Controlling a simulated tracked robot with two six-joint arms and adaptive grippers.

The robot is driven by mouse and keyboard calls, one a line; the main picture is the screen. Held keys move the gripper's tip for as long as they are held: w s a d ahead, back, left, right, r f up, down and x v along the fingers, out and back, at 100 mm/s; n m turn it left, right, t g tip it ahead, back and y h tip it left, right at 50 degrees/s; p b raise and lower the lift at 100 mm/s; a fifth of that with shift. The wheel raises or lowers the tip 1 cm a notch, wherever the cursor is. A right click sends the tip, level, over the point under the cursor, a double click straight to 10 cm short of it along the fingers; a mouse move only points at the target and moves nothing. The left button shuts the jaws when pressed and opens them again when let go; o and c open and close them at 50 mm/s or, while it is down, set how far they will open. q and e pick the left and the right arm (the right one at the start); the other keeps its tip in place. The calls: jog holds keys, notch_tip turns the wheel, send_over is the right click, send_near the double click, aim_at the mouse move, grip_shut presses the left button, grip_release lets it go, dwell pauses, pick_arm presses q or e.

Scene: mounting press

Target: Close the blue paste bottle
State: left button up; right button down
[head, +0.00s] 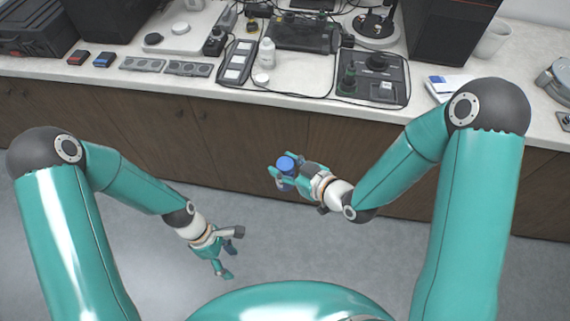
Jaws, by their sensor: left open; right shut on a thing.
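The blue paste bottle (286,164) is in the head view, held in front of the counter and above the floor. My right gripper (278,177) is shut on it, with its fingers around the side. The bottle's top faces up toward the camera; it is too small to tell whether a cap is on it. My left gripper (234,254) is open and empty, lower and to the left of the bottle, over the grey floor.
The counter (115,83) runs along the back. On it stand a white bottle (267,53), a small white round piece (262,78), a black device panel (372,79), and red (77,57) and blue (103,60) blocks. Space between my arms is clear.

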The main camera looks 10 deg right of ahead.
pick_arm(q)
jog(key=w+r+n+y, duration=0.2)
jog(key=w+r+n, duration=0.35)
jog(key=w, duration=0.25)
notch_tip(320, 180, up, 21)
jog(key=n+t+y, duration=0.1)
jog(key=t+y, duration=0.1)
jog(key=t, duration=0.2)
send_over(285, 163)
jog(key=shift+f, duration=0.1)
jog(key=shift+f, duration=3.95)
